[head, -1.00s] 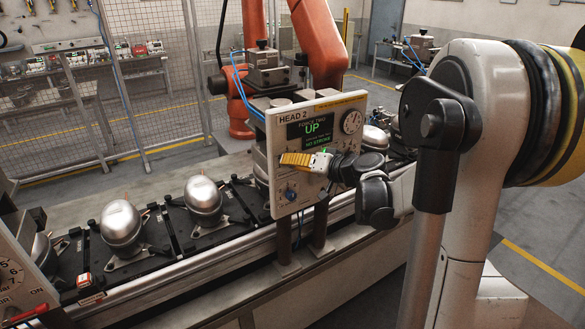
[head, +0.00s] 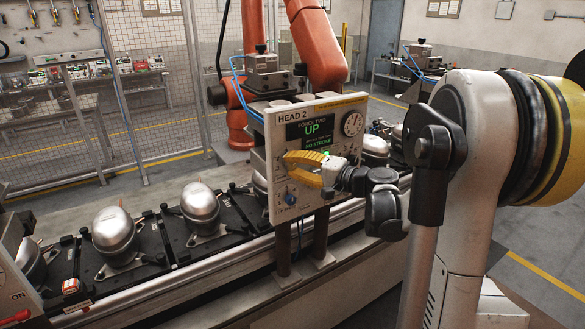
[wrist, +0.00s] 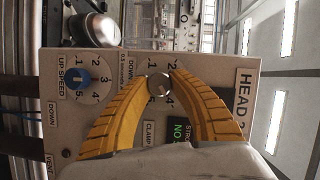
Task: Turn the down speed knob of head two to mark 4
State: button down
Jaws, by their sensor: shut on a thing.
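The HEAD 2 panel (head: 272,195) is a pale upright box with a dial gauge and a green display reading UP. In the wrist view the panel (wrist: 222,72) appears turned on its side. The down speed knob (wrist: 158,86) is small, round and grey. My gripper (wrist: 159,76) has its two curved yellow fingers closed around it, one tip on each side. The fingers cover part of its scale; its pointer setting is hard to read. In the head view my gripper (head: 286,161) is at the panel's left side and hides the knob.
The blue up speed knob (wrist: 77,80) sits beside the gripped knob, and below it in the head view (head: 290,199). Rounded metal compressors (head: 200,205) stand on pallets along the conveyor. An orange robot arm (head: 320,50) stands behind the panel.

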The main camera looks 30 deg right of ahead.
dwell(0.4)
jog(key=c, duration=1.1)
grip_release()
jog(key=shift+a, duration=0.15)
jog(key=shift+s, duration=0.1)
jog(key=v, duration=1.2)
